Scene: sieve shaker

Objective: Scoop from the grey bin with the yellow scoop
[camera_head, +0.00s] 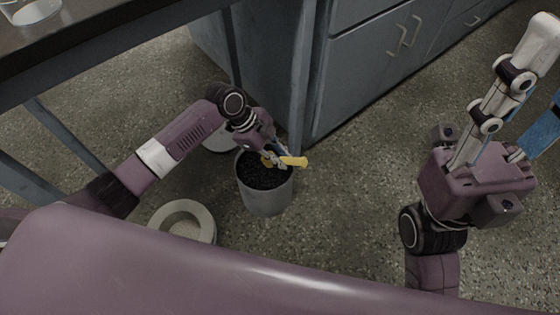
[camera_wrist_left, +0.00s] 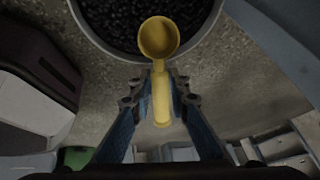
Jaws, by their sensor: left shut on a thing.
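The grey bin (camera_head: 267,200) stands on the floor and holds dark granules (camera_head: 258,173). My left gripper (camera_head: 277,157) is over its right rim, shut on the handle of the yellow scoop (camera_head: 294,161). The handle's end sticks out to the right of the bin. In the left wrist view the scoop's bowl (camera_wrist_left: 158,38) overlaps the bin's rim (camera_wrist_left: 105,48) and the granules; its inside looks yellow and empty. The fingers (camera_wrist_left: 157,85) flank the handle. Bowl height above the granules is unclear. My right gripper (camera_head: 530,90) is at the right, fingers apart, partly cut off.
A pale round container (camera_head: 182,215) with a thick rim stands left of the bin. Another pale round thing (camera_head: 220,142) is partly hidden behind my left arm. A dark table (camera_head: 100,42) with a glass vessel and blue-grey cabinets (camera_head: 375,80) stand behind. The floor right of the bin is clear.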

